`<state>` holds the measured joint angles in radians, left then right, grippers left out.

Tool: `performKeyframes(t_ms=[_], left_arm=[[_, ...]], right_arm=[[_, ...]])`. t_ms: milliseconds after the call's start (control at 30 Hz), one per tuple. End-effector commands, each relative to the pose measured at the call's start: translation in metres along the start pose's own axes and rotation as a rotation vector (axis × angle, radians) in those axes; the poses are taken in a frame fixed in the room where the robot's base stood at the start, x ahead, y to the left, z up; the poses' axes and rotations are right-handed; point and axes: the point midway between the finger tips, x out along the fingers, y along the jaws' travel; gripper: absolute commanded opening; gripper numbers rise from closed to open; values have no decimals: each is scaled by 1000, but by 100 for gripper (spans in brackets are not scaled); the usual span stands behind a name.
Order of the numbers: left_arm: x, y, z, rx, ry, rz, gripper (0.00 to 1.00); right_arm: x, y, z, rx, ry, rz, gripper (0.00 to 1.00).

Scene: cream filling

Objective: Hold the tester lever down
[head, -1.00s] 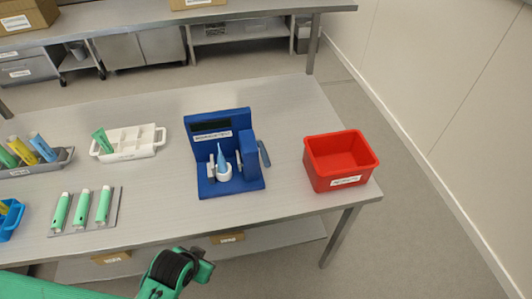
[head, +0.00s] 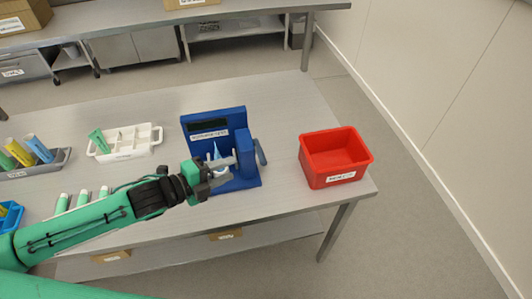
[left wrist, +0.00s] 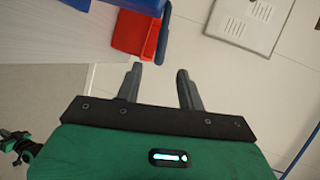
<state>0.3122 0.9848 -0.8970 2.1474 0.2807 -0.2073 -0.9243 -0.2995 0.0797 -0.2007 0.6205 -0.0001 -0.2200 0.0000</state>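The blue tester (head: 232,184) stands on the table with a light blue tube (head: 217,151) upright in its holder, partly hidden by my left gripper. The grey-blue tester lever (head: 260,152) sticks up at its right side, tilted. My left gripper (head: 231,171) is in front of the tester, its fingers apart and pointing right; nothing is between them. In the left wrist view my left gripper (left wrist: 159,76) is open, and the lever (left wrist: 162,38) shows as a dark bar ahead of the fingertips, apart from them. My right gripper is not seen in the head view.
A red bin (head: 315,172) stands right of the tester, near the table's right end. A white tray (head: 145,143) with a green tube, a grey rack (head: 62,160) of tubes and a blue bin (head: 10,219) are at left. Bare table lies between tester and red bin.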

Motion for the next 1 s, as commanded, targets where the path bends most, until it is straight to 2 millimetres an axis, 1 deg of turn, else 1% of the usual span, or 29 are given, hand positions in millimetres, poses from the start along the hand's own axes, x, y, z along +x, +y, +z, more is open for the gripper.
performKeyframes(t_ms=[133, 267, 800, 1000], left_arm=[[3, -3, 1, 22, 9, -7, 39], [17, -5, 1, 18, 10, -8, 39], [100, -6, 0, 17, 9, -6, 39], [124, -4, 0, 17, 9, -6, 39]], right_arm=[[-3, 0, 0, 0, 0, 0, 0], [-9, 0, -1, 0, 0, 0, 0], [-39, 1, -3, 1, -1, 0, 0], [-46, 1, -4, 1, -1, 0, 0]])
